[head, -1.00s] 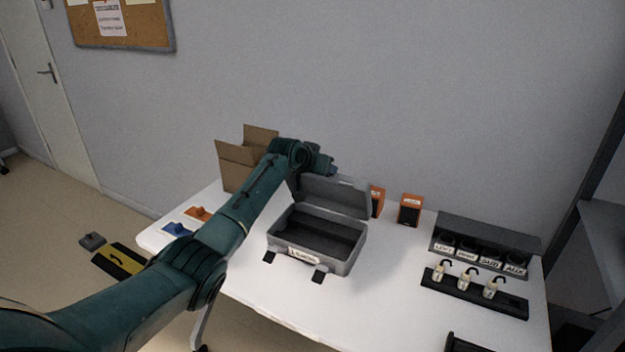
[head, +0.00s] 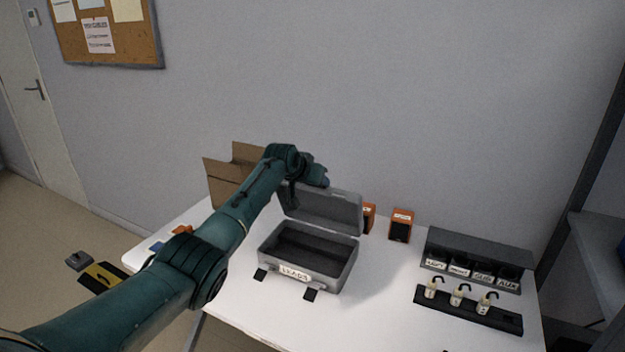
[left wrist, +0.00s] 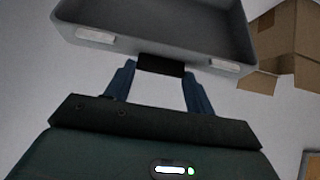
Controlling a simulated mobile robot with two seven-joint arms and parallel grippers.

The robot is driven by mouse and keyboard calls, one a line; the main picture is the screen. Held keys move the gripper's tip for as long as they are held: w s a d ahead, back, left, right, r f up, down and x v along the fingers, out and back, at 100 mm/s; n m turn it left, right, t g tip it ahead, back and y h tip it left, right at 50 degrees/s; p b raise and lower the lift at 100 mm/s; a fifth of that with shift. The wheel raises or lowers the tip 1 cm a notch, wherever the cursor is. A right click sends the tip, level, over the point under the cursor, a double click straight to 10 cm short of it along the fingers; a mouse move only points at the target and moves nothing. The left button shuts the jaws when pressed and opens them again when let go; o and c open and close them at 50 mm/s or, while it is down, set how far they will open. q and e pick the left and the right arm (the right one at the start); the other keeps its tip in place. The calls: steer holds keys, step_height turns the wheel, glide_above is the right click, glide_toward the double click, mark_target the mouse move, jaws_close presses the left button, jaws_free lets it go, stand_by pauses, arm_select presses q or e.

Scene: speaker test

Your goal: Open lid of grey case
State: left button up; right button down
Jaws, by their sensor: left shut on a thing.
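The grey case (head: 345,272) sits on the white table with its lid (head: 335,210) raised at the back, showing the dark inside. A white label with dark letters is on its front. My left gripper (head: 320,184) is at the lid's upper edge in the head view, partly hidden by my arm. In the left wrist view, the blue fingers of my left gripper (left wrist: 160,76) are shut on the black tab (left wrist: 161,65) at the rim of the lid (left wrist: 160,43). Pale pads sit on either side of the tab. My right gripper is not in view.
An open cardboard box (head: 225,182) stands behind my left arm. Two orange-and-black speakers (head: 401,226) stand right of the lid. A grey labelled rack (head: 475,258) and a black strip with hooked pieces (head: 468,309) are on the right. Bare table (head: 385,285) lies between.

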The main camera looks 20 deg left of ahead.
arm_select(q)
steer(key=shift+w+r, duration=0.1)
steer(key=shift+r, duration=0.2)
steer(key=o, duration=1.4)
steer(key=shift+f, duration=0.2)
steer(key=v, duration=1.3)
